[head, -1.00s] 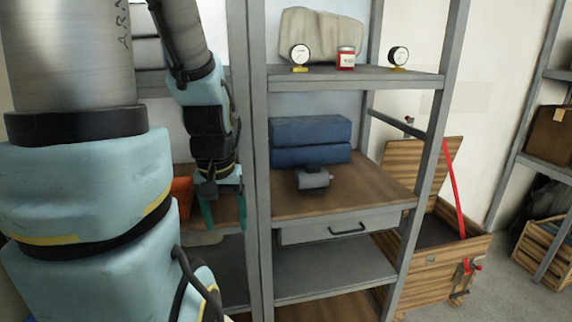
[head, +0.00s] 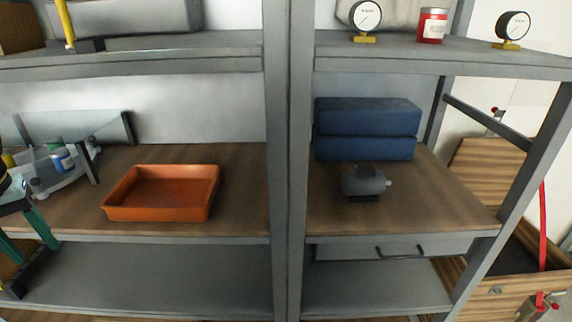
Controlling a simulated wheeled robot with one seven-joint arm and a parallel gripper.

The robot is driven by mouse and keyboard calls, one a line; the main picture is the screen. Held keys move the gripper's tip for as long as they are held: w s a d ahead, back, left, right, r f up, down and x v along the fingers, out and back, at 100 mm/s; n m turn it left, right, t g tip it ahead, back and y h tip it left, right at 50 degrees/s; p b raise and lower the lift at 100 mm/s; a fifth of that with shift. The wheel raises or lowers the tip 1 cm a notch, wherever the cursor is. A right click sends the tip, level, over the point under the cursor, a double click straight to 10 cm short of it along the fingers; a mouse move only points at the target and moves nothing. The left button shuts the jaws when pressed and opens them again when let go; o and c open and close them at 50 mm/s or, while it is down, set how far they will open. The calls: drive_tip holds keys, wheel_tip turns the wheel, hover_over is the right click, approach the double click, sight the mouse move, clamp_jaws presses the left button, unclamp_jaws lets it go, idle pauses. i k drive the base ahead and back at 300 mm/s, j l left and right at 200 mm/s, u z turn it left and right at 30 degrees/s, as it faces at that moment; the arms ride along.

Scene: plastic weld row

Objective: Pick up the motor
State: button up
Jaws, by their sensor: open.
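The motor (head: 363,182) is a small dark grey cylinder with a box on top and a short shaft pointing right. It lies on the brown shelf board (head: 430,210) of the right bay, in front of two stacked blue blocks. My gripper (head: 35,267) shows only in part at the left edge, with green fingers. It is open, in front of the left bay and far to the left of the motor. Nothing shows between its fingers, though part of it is cut off by the frame.
A grey upright post (head: 288,150) stands between my gripper and the motor. An orange tray (head: 160,193) sits on the left board. The blue blocks (head: 366,128) are behind the motor. The upper shelf holds gauges and a red jar (head: 432,26). The board right of the motor is clear.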

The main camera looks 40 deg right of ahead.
sight(363, 184)
drive_tip(key=k+l+u, duration=0.65)
drive_tip(key=l+u, duration=0.15)
drive_tip(key=k+l+u, duration=0.25)
drive_tip(key=k+u, duration=0.15)
drive_tip(key=k+l+u, duration=0.1)
drive_tip(key=k+u, duration=0.4)
drive_tip(key=k, duration=1.5)
